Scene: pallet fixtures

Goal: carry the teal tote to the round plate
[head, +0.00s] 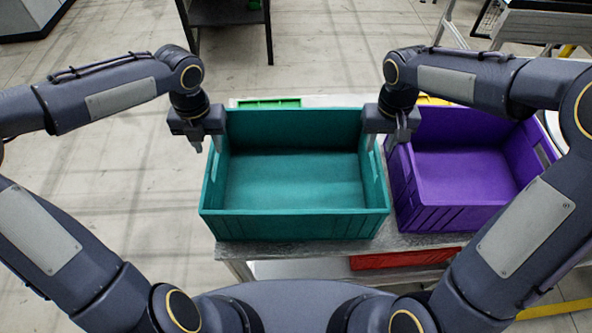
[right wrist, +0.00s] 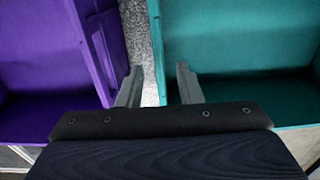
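The teal tote (head: 295,225) stands upright and empty on a grey-topped cart. My left gripper (head: 207,142) is at its left wall, with one finger outside and one inside; the fingers look apart. My right gripper (head: 388,142) is at its right wall. In the right wrist view, the right gripper (right wrist: 159,85) is open, its fingers on either side of the teal tote's wall (right wrist: 157,60), with gaps showing. I cannot make out a round plate for certain in either view.
A purple tote (head: 455,218) stands close to the right of the teal one, with a narrow gap between. A green edge (head: 268,103) and a yellow piece (head: 432,100) show behind. A red tote (head: 405,260) is below the cart top (head: 300,250). Floor is open at left.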

